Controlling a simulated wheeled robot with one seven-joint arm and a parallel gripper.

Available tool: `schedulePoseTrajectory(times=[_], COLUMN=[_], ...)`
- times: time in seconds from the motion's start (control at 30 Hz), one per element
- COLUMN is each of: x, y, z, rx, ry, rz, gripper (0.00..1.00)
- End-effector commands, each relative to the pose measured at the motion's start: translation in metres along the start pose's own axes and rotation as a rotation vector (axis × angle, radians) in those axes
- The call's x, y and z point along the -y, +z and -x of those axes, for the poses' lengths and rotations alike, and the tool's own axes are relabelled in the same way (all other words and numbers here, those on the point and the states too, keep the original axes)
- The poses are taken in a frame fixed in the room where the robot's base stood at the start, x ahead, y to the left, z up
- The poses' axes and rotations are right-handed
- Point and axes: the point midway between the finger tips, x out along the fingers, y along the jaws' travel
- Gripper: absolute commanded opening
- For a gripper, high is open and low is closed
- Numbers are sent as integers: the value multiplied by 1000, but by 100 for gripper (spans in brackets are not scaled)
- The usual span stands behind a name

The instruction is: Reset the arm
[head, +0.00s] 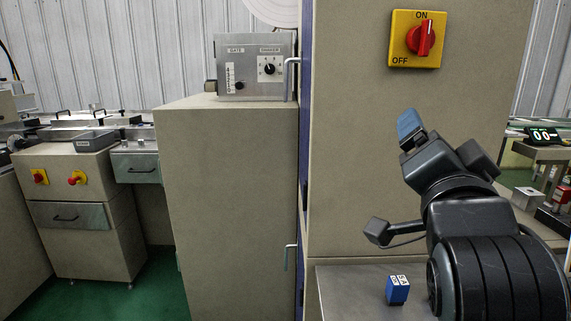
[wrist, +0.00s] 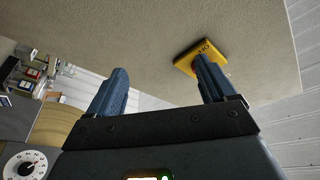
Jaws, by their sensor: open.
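My gripper (head: 410,127) is raised in front of the beige machine cabinet, below the yellow switch plate, in the head view. In the wrist view my gripper (wrist: 158,85) has its two blue fingers wide apart with nothing between them. The yellow switch plate (head: 400,53) carries a red rotary knob (head: 421,38), which stands upright toward ON. The plate (wrist: 184,63) also shows in the wrist view, partly hidden behind the right finger. I cannot tell the exact gap between the fingers and the plate.
A small blue block with a white top (head: 397,290) sits on a metal ledge (head: 345,290) below my arm. A control box (head: 255,68) tops the lower cabinet (head: 226,180) at left. Another machine (head: 80,215) stands farther left. Green floor (head: 160,280) lies between them.

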Motion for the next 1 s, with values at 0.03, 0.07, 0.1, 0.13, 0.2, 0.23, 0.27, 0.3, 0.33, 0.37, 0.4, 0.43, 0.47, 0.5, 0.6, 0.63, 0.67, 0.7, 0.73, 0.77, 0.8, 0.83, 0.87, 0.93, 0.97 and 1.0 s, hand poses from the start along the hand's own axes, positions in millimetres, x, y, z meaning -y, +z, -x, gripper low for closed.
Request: schedulePoseTrajectory(times=[0.03,0.07,0.1,0.13,0.2,0.23,0.27,0.3,0.33,0.37,0.4,0.43,0.47,0.5,0.6,0.63,0.67,0.7,0.73,0.77,0.8,0.83,0.87,0.93,0.97,1.0], x=[-14,-21,-30,-36,-52,-59,-66,-76,-82,-89,-99,-105,-112,-121,-141,-148,-153,-160,-166,-170,-177,-181,-185,-194,-197,-200], y=[10,15,22,27,38,43,47,53,57,61,66,70,73,77,85,87,89,91,92,93,94,94,94,94,93,92], z=[8,13,20,25,39,46,52,62,69,76,87,95,104,115,146,155,165,179,189,199,213,223,234,259,270,284], rx=[20,29,43,53,79,90,102,119,132,145,162,176,189,207,254,267,281,300,313,326,343,357,370,400,411,426], ry=[-12,-21,-35,-45,-66,-75,-84,-94,-102,-111,-119,-127,-135,-143,-162,-166,-171,-176,-179,-183,-186,-188,-189,-190,-189,-188], rz=[63,96,138,170,238,267,293,329,353,376,408,428,449,475,531,547,561,578,591,601,614,625,632,650,655,662], gripper=[84,84,84,84,84,84,84,84,84,84,84,84,84,84,84,84,84,84,84,84,84,84,84,84,84,84])
